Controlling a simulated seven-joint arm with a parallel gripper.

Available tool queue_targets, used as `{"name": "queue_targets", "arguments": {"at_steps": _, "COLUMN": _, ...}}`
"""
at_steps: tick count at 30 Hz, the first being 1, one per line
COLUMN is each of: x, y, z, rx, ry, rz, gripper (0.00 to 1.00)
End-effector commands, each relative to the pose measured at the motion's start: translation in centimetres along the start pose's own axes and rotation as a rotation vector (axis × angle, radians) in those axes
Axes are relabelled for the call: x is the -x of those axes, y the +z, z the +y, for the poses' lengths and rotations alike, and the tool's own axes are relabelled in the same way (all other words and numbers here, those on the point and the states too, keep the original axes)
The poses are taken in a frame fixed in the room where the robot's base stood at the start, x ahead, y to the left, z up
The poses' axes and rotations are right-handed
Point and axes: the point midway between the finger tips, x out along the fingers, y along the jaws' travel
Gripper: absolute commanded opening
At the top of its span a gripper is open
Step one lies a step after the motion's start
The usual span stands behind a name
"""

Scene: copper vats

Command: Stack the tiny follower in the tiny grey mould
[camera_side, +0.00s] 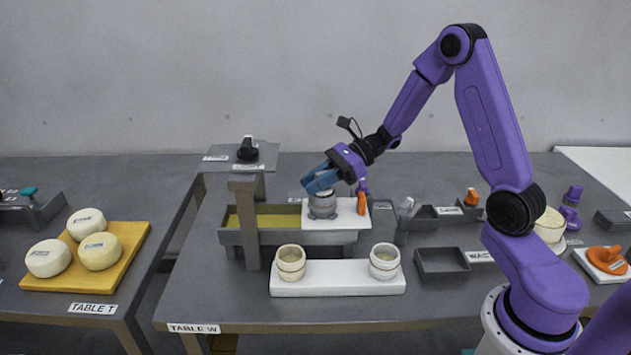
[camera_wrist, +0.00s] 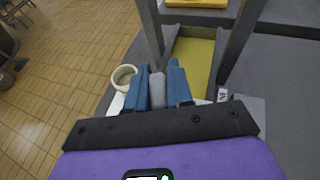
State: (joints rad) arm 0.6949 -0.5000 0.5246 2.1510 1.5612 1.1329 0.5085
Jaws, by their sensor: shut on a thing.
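The tiny grey mould (camera_side: 322,207) stands upright on a white board (camera_side: 343,219) laid over the vat. My gripper (camera_side: 321,180), with blue fingers, is directly above the mould and tilted. In the wrist view its fingers (camera_wrist: 158,88) are shut on a small grey piece (camera_wrist: 157,86), which I take to be the tiny follower. In the side view the fingers largely hide this piece, close over the mould's top. I cannot tell whether it touches the mould or sits inside it.
Two cream moulds (camera_side: 291,262) (camera_side: 384,261) stand on a front white board (camera_side: 336,284). An orange-handled tool (camera_side: 361,203) is right of the grey mould. An empty grey tray (camera_side: 441,263) lies further right.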

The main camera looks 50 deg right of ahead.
Motion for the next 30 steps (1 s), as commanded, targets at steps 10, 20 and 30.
{"name": "queue_targets", "arguments": {"at_steps": 10, "x": -0.1, "y": -0.3, "z": 0.0, "rx": 0.000, "ry": 0.001, "rz": 0.000, "gripper": 0.00}}
{"name": "queue_targets", "arguments": {"at_steps": 20, "x": -0.5, "y": -1.0, "z": 0.0, "rx": 0.000, "ry": 0.001, "rz": 0.000, "gripper": 0.00}}
{"name": "queue_targets", "arguments": {"at_steps": 30, "x": -0.5, "y": -1.1, "z": 0.0, "rx": 0.000, "ry": 0.001, "rz": 0.001, "gripper": 0.46}}
